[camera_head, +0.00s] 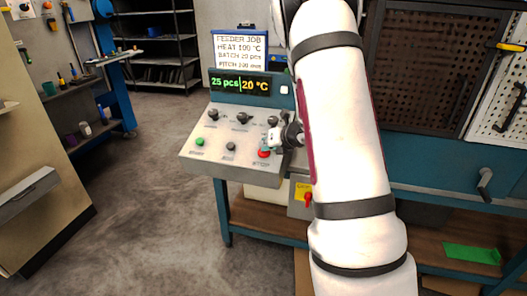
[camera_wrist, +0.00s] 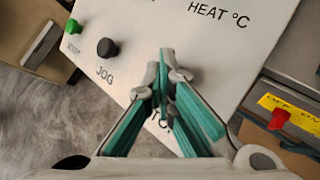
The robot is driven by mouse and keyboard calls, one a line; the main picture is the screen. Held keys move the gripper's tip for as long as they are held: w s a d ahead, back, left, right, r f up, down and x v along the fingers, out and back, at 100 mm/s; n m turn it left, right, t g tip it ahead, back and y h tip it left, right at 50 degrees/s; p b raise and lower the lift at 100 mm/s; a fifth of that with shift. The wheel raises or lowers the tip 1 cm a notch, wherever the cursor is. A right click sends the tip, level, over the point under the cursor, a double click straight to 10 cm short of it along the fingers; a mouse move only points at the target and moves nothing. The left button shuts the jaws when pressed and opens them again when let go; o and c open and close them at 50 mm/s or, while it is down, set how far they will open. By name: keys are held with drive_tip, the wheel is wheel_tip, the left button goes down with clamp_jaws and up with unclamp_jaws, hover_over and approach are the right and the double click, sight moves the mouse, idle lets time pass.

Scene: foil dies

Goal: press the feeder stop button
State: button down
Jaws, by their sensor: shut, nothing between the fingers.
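The feeder's light sloped control panel (camera_head: 190,160) stands on a blue bench in the head view. Its red stop button (camera_head: 264,153) is at the lower right, above the STOP label. A green start button (camera_head: 200,142) and a dark jog button (camera_head: 231,146) sit to its left. The wrist view also shows the green button (camera_wrist: 72,26) and the jog button (camera_wrist: 107,47). My gripper (camera_head: 276,138) is just above and right of the stop button in the head view. In the wrist view my gripper (camera_wrist: 166,62) is shut and empty, and its fingers hide the stop button; contact cannot be told.
Several dark knobs (camera_head: 242,118) line the panel's upper part. A display (camera_head: 240,84) reads 25 pcs and 20 °C, below a job sign (camera_head: 240,50). Floor at left is clear.

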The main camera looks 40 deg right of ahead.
drive_tip(key=shift+s+a+r+p, duration=0.15)
drive_tip(key=shift+r+p, duration=0.1)
drive_tip(key=shift+r, duration=0.2)
drive_tip(key=shift+s+a+r+p, duration=0.1)
drive_tip(key=shift+r+p, duration=0.1)
drive_tip(key=shift+r, duration=0.25)
drive_tip(key=r+p, duration=0.2)
drive_tip(key=r, duration=0.1)
drive_tip(key=a+r, duration=0.1)
drive_tip(key=shift+s+a+r+p, duration=0.1)
drive_tip(key=shift+s+r+p, duration=0.25)
drive_tip(key=shift+s+p, duration=0.05)
idle(0.7)
